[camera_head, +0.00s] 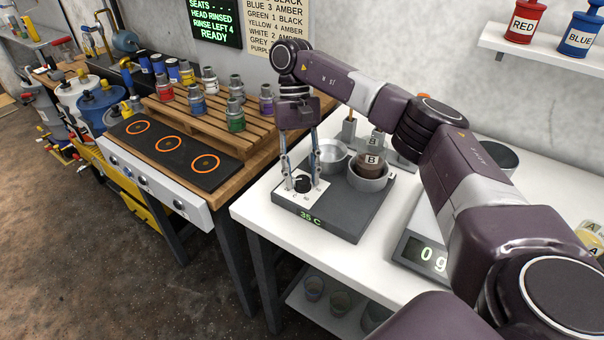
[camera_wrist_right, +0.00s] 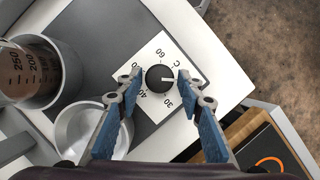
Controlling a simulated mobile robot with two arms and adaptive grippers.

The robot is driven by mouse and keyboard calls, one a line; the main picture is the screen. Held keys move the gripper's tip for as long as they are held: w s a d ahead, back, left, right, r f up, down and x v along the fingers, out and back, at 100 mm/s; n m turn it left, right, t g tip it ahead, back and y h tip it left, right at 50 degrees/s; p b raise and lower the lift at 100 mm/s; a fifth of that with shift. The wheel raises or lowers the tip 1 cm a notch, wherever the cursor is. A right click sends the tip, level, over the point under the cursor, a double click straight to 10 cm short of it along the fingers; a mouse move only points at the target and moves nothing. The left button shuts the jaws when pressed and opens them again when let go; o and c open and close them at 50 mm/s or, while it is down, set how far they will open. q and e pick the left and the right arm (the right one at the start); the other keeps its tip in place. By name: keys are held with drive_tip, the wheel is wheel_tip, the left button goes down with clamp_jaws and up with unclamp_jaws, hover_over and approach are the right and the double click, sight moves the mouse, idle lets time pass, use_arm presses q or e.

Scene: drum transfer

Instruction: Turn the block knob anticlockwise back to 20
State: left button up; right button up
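The black block knob (camera_head: 303,183) is at the front of the dark grey heating block (camera_head: 347,218), on a white dial plate (camera_wrist_right: 158,48) with numbers such as 60, 40 and 30. The block's green readout (camera_head: 311,217) shows 35 C. In the right wrist view, the knob (camera_wrist_right: 159,78) has a white mark pointing to the right. My right gripper (camera_head: 303,176) points down with one finger on either side of the knob. Its fingertips (camera_wrist_right: 159,79) are open, with a small gap showing beside the knob. My left gripper is not in view.
A beaker of brown liquid (camera_head: 369,164) sits in a grey holder on the block, beside a metal bowl (camera_head: 331,154). A scale (camera_head: 418,250) stands to the right. A wooden rack of small drums (camera_head: 195,103) and a panel with orange rings (camera_head: 170,148) are left.

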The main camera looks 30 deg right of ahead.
drive_tip(key=shift+o, duration=0.4)
drive_tip(key=v, duration=1.2)
drive_tip(key=shift+f, duration=0.1)
idle(0.5)
